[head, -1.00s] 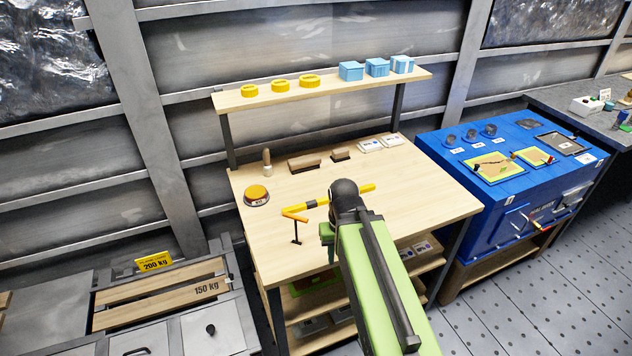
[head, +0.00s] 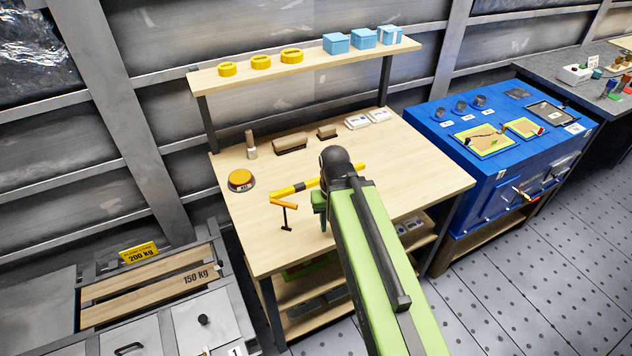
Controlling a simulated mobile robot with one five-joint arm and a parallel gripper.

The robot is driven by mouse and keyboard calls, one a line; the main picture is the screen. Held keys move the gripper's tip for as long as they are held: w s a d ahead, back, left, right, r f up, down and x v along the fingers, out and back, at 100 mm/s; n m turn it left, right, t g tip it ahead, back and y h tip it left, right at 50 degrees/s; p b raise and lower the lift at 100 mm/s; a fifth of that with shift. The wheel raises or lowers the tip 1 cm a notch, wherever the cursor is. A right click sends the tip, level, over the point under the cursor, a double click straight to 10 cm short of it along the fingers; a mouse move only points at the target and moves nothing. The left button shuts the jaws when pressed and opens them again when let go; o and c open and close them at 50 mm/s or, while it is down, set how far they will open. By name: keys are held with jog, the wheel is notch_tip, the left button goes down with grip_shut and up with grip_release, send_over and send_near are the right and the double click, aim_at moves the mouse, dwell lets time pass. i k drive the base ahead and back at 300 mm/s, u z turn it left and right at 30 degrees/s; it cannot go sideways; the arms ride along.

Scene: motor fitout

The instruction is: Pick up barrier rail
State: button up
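The barrier rail looks to be the yellow bar with a dark band (head: 291,189) on the wooden workbench (head: 390,150). Its left part shows, and a short yellow end shows to the right of my arm; the middle is hidden behind my arm. My arm reaches over the bench from the lower right. A small orange-topped T-shaped tool with a black stem (head: 285,213) is just in front of the bar's left part.
An orange button (head: 241,178), brown blocks (head: 290,143) and white boxes (head: 367,119) are on the bench. A shelf (head: 310,62) above holds yellow rings and blue boxes. A blue cabinet (head: 480,170) stands to the right. The bench's right part is clear.

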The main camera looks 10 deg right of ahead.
aim_at(302, 186)
jog(key=u, duration=0.7)
jog(key=k, duration=0.1)
jog(key=u, duration=3.05)
jog(key=k, duration=1.65)
jog(key=z, duration=1.1)
jog(key=i, duration=1.05)
jog(key=u, duration=0.15)
